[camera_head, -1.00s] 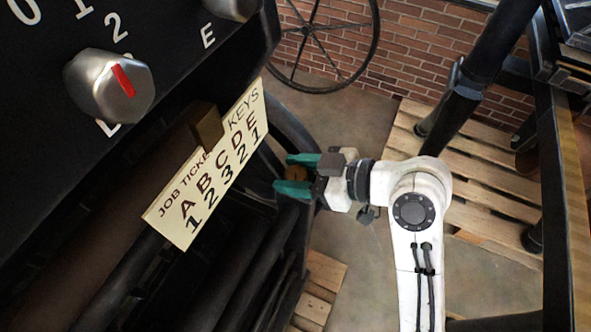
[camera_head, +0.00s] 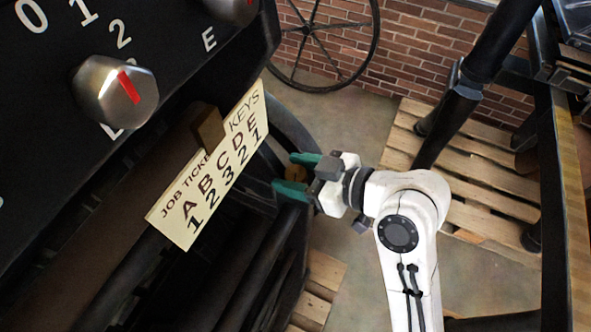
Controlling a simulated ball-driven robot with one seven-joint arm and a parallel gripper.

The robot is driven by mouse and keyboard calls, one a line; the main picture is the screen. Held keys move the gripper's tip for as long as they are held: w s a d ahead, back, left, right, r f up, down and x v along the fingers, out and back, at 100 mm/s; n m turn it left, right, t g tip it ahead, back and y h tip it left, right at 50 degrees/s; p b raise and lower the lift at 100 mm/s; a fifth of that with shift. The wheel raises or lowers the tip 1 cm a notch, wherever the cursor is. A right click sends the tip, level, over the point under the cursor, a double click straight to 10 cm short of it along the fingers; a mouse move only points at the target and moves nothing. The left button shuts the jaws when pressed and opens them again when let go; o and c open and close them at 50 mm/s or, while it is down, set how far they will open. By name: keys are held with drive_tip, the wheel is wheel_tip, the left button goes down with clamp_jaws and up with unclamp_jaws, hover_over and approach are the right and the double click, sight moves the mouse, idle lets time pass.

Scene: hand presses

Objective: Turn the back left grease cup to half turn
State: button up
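A small brass round piece (camera_head: 296,173), which looks like a grease cup, sits at the right side of the dark press. My gripper (camera_head: 297,174) has its two green fingers on either side of it, one above and one below in the picture. The cup nearly fills the gap between the fingers. I cannot tell whether both fingers touch it. The fingers and wrist hide part of the cup, and no turn mark on it is readable. Other grease cups cannot be made out.
A job ticket plate (camera_head: 208,165) with letters and numbers stands left of my gripper. A steel knob (camera_head: 115,92) with a red pointer is on the black panel. A spoked wheel (camera_head: 318,35) stands behind. Wooden pallets (camera_head: 490,180) lie on the floor at right.

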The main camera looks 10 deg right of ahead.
drive_tip(key=shift+o, duration=1.1)
drive_tip(key=p+v, duration=0.2)
drive_tip(key=v, duration=0.8)
drive_tip(key=shift+s+d+r, duration=0.15)
drive_tip(key=shift+s+d, duration=0.05)
drive_tip(key=shift+d, duration=0.1)
drive_tip(key=shift+w, duration=0.1)
